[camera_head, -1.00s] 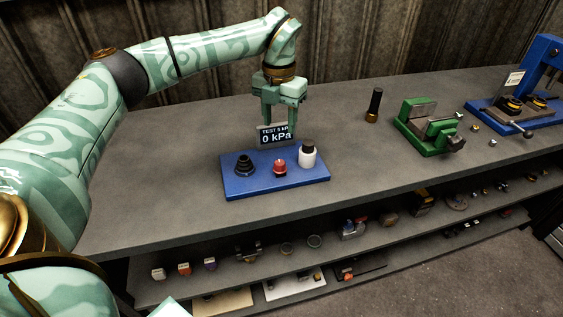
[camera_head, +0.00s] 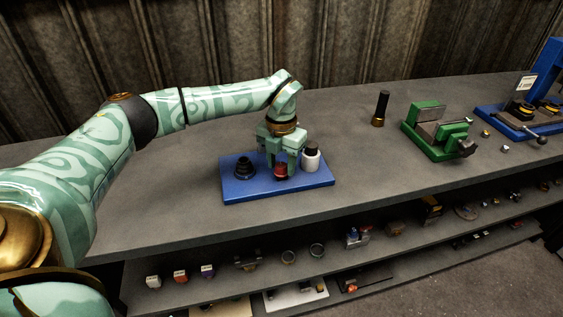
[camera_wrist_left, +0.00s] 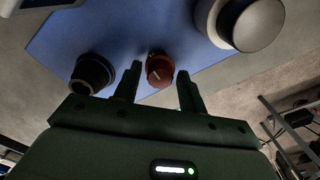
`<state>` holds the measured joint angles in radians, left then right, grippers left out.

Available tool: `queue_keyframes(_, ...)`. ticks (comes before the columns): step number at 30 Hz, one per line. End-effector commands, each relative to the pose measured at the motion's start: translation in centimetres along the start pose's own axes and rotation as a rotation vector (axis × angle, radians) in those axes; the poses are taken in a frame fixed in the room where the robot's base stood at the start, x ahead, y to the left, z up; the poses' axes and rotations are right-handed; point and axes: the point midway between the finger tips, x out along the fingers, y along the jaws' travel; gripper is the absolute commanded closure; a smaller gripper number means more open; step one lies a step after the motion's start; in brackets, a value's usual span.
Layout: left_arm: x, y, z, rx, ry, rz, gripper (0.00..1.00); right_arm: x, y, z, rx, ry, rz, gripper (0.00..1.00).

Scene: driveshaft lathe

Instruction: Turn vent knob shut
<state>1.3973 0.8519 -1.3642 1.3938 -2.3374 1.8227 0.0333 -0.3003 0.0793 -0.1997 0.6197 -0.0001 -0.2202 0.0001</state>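The red vent knob (camera_head: 281,170) stands on the blue base plate (camera_head: 235,190), between a black stepped boot (camera_head: 243,167) and a white cylinder with a dark top (camera_head: 311,159). My left gripper (camera_head: 282,168) points down just above and around the knob in the head view, hiding part of it and the pressure display. In the left wrist view the red knob (camera_wrist_left: 160,70), with a pale pointer line, lies between the two fingertips (camera_wrist_left: 160,78), with gaps on both sides. The left gripper is open. My right gripper is not in view.
The white cylinder (camera_wrist_left: 240,22) stands close to the fingers on one side, the black boot (camera_wrist_left: 91,74) on the other. A dark upright cylinder (camera_head: 380,108), a green vise (camera_head: 437,132) and a blue press (camera_head: 540,95) stand farther right. The bench left of the plate is clear.

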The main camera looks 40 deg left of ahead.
Motion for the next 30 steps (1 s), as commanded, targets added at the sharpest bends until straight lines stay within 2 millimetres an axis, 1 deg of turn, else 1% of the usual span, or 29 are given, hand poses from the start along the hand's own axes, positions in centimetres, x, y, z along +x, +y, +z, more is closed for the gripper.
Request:
queue_keyframes(1, 0.0, 0.0, 0.0, 0.0, 0.0, 0.0, 0.74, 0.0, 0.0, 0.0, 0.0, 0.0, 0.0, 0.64)
queue_keyframes(2, 0.0, 0.0, 0.0, 0.0, 0.0, 0.0, 0.82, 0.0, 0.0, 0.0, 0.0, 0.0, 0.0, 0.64)
queue_keyframes(3, 0.0, 0.0, 0.0, 0.0, 0.0, 0.0, 0.93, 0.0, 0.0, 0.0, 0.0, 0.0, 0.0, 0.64)
queue_keyframes(4, 0.0, 0.0, 0.0, 0.0, 0.0, 0.0, 0.96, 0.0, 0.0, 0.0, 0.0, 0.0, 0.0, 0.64)
queue_keyframes(11, -0.1, 0.0, 0.0, 0.01, 0.0, 0.0, 0.96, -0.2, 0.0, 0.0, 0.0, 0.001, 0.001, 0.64)
queue_keyframes(17, -0.4, 0.0, 0.0, 0.072, -0.002, 0.001, 0.96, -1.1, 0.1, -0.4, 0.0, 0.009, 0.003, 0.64)
queue_keyframes(23, -0.6, 0.0, -0.1, 0.207, -0.002, 0.002, 0.96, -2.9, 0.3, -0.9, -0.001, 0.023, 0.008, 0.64)
queue_keyframes(30, -0.6, 0.0, -0.1, 0.43, -0.001, 0.001, 0.96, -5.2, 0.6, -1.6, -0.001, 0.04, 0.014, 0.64)
